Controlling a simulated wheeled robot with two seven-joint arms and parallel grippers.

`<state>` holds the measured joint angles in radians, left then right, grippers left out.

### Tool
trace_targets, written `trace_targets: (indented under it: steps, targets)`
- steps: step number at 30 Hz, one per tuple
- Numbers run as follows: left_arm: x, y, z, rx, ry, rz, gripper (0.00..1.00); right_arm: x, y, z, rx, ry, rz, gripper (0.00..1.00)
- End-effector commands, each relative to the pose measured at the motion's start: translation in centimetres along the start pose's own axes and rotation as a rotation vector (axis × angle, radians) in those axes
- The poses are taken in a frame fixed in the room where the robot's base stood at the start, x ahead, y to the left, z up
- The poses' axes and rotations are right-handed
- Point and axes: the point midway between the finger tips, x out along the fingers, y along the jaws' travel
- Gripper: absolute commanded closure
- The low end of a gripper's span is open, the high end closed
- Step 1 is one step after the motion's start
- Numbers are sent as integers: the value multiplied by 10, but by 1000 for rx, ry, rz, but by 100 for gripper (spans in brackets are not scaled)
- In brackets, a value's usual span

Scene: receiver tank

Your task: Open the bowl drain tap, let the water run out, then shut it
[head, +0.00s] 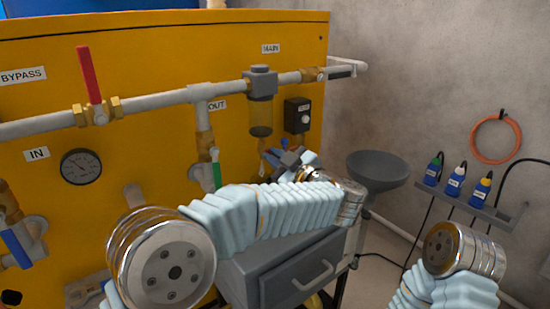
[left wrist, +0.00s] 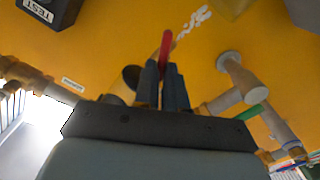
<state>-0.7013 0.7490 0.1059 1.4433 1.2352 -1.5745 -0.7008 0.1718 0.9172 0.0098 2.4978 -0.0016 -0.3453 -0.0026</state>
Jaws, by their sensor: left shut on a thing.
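The filter bowl (head: 261,127), amber and see-through, hangs under a grey head (head: 260,82) on the pipe. The water level in it cannot be made out. My left gripper (head: 284,158) is just below and right of the bowl, in front of the yellow panel. In the left wrist view its two fingers (left wrist: 163,92) are closed around a slim red lever (left wrist: 166,42), which looks like the drain tap handle. The lever's end sticks out past the fingertips. The tap body is hidden in the head view. My right gripper is outside both views; only its arm shows at lower right.
A black switch box (head: 297,115) sits right of the bowl. A green-handled valve (head: 216,170) is to its left, and a red bypass lever (head: 90,75) is farther left. A grey funnel (head: 378,170) stands to the right. A grey drawer cabinet (head: 285,270) is below my left arm.

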Motion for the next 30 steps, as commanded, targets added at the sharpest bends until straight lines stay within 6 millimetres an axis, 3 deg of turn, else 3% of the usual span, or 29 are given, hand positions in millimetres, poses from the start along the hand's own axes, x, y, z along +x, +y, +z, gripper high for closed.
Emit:
trace_targets:
  steps: [11,30]
  targets:
    - [0,-2,2,-143,0,-1,100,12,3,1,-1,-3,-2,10]
    - [0,-3,4,-724,-1,-1,100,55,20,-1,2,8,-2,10]
